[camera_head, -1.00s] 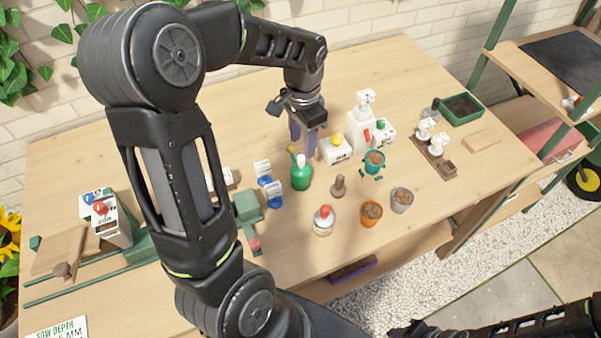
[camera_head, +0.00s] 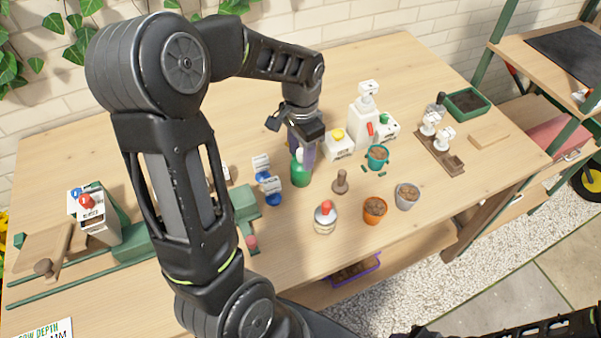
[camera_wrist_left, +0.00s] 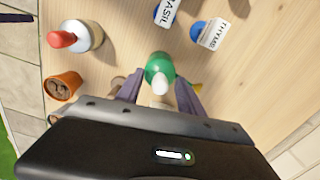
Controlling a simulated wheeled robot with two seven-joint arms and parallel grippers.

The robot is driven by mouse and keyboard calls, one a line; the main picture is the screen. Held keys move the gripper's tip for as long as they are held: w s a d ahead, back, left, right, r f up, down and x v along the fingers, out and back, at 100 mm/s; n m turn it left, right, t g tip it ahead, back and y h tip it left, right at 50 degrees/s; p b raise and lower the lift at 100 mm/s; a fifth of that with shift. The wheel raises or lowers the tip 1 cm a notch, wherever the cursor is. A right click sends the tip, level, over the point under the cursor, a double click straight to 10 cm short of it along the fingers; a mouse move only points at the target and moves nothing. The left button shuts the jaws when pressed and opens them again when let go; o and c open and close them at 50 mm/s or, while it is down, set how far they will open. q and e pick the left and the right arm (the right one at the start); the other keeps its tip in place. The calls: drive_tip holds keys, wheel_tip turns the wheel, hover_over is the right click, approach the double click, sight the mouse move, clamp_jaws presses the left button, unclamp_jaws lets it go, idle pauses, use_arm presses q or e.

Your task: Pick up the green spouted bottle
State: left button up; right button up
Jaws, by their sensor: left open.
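The green spouted bottle (camera_head: 300,171) stands upright on the table, its upper part partly hidden by my left gripper (camera_head: 302,158). In the left wrist view the green bottle (camera_wrist_left: 160,70) shows from above, with a pale tip towards the camera. My left gripper (camera_wrist_left: 160,92) is open there, with its purple fingers on either side of the bottle's near part. I cannot tell whether the fingers touch it. My right arm shows at the lower right of the head view, but its gripper is not visible.
Blue-based labelled markers (camera_head: 272,190) stand just beside the bottle. A white pump bottle (camera_head: 363,125) stands behind.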

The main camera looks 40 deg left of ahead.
use_arm(q)
drive_tip(key=shift+r, duration=0.1)
drive_tip(key=shift+c, duration=0.6)
clamp_jaws()
idle(1.1)
